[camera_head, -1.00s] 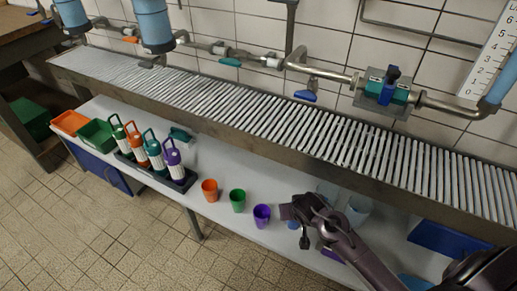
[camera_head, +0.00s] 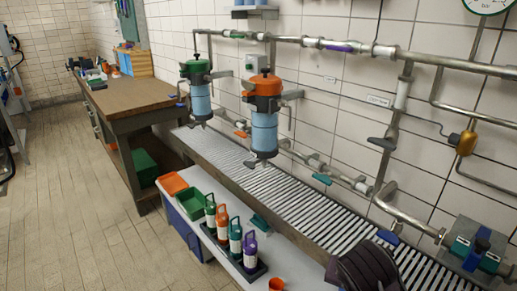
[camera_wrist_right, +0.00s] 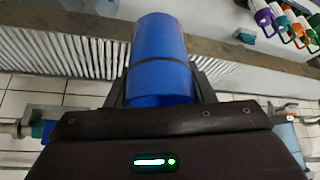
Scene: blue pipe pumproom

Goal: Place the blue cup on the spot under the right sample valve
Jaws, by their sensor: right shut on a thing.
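The blue cup (camera_wrist_right: 157,42) shows large in the right wrist view, between the two dark fingers of my right gripper (camera_wrist_right: 160,80), which is shut on it. Behind the cup is the slatted grating. In the head view only a dark part of my right arm (camera_head: 365,268) shows at the bottom; the cup is not visible there. Above the grating (camera_head: 230,155), the lower pipe carries an orange handle (camera_head: 241,131), a teal handle (camera_head: 322,178) and a blue handle (camera_head: 388,238). I cannot tell which is the right sample valve, and no marked spot is clear. My left gripper is out of view.
Two filter housings, green-topped (camera_head: 197,85) and orange-topped (camera_head: 263,110), hang over the grating. Several bottles (camera_head: 235,238) stand in a rack on the lower shelf. An orange cup (camera_head: 276,284) is beside them. A wooden bench (camera_head: 150,93) stands at the left.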

